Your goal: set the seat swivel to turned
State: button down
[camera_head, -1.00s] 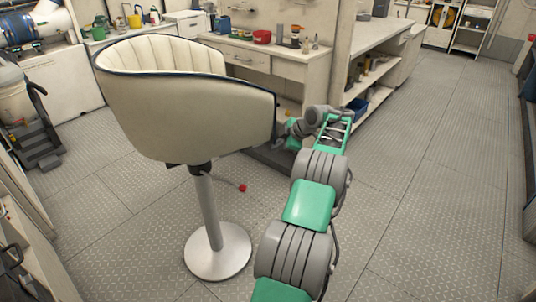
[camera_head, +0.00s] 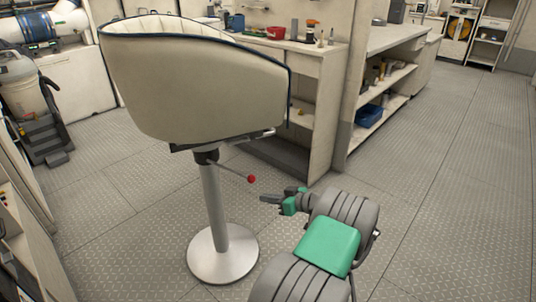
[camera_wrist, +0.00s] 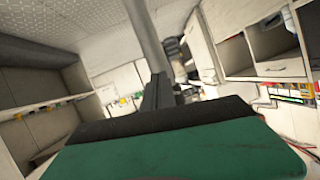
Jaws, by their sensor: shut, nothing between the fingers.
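A cream bucket seat (camera_head: 200,85) with dark blue piping stands on a grey post (camera_head: 215,210) and round base (camera_head: 222,256) in the head view. A thin lever with a red knob (camera_head: 251,179) sticks out to the right from under the seat. My gripper (camera_head: 264,198) is shut and empty, pointing left, just below and right of the knob and apparently apart from it. In the wrist view, my dark fingers (camera_wrist: 158,92) are seen close together above the green palm. A grey pole (camera_wrist: 146,35) rises behind them. The knob does not show there.
A cream workbench (camera_head: 300,60) with small items stands behind the seat, and shelves with a blue bin (camera_head: 369,116) stand to its right. A wheeled vacuum (camera_head: 28,115) is at left. The patterned metal floor (camera_head: 440,170) is clear at right.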

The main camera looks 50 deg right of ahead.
jog(key=s+d+r+m+t+h, duration=0.15)
jog(key=d+r+m+h, duration=0.3)
jog(key=m, duration=0.65)
jog(key=d+r+m+t+h, duration=0.3)
jog(key=r+m+h, duration=0.25)
jog(key=m, duration=0.65)
jog(key=p+x, duration=0.1)
jog(key=x, duration=1.3)
jog(key=shift+f+h, duration=0.25)
jog(key=shift+h, duration=0.05)
jog(key=shift+w+n, duration=0.1)
jog(key=shift+n, duration=0.2)
